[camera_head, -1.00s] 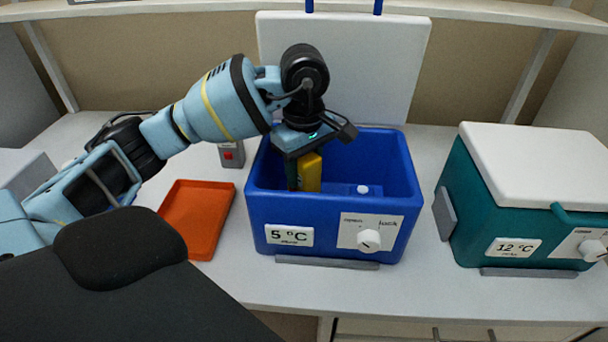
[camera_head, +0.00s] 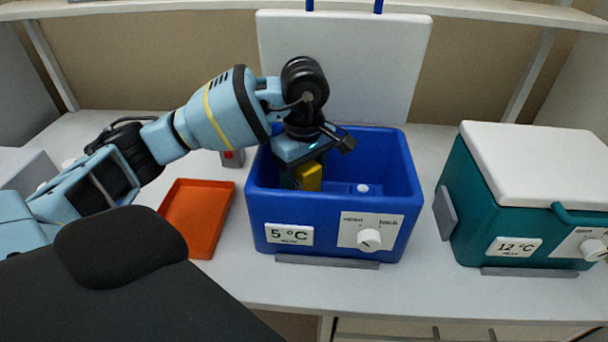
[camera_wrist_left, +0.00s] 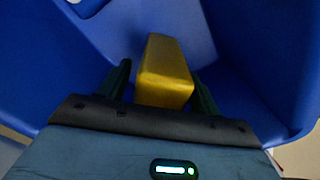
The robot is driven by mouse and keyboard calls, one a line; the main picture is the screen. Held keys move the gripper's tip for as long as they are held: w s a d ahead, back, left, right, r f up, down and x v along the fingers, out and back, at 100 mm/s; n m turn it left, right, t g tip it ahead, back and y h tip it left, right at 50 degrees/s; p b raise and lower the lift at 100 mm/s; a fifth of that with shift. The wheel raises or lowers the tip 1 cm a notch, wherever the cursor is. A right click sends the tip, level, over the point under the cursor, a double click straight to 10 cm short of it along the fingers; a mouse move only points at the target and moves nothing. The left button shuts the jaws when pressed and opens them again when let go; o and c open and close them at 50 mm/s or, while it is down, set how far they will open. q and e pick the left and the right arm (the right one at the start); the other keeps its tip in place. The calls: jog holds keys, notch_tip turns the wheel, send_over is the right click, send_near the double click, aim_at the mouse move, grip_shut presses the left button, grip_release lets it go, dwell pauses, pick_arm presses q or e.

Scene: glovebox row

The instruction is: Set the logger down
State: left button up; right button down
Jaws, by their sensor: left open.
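The logger, a yellow block (camera_head: 309,176), is inside the open blue 5 °C box (camera_head: 330,238), toward its left side. My left gripper (camera_head: 296,180) reaches down into the box over the logger. In the left wrist view the logger (camera_wrist_left: 165,72) sits between the two dark fingers (camera_wrist_left: 162,92), which are open with a small gap on at least the left side. The logger's lower end and its contact with the box floor are hard to make out. My right gripper is not in view.
The box's white lid (camera_head: 343,65) stands upright behind it. An orange tray (camera_head: 197,216) lies to the left, with a small grey device (camera_head: 233,158) behind it. A closed teal 12 °C box (camera_head: 483,216) stands to the right. Bare bench lies between the boxes.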

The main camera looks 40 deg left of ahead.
pick_arm(q)
jog(key=shift+r, duration=0.3)
notch_tip(320, 180, up, 11)
jog(key=shift+r+p, duration=0.1)
jog(key=shift+p, duration=0.6)
jog(key=shift+r, duration=0.3)
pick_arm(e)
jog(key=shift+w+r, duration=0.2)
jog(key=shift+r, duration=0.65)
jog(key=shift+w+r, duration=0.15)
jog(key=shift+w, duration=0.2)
pick_arm(q)
jog(key=shift+f, duration=0.1)
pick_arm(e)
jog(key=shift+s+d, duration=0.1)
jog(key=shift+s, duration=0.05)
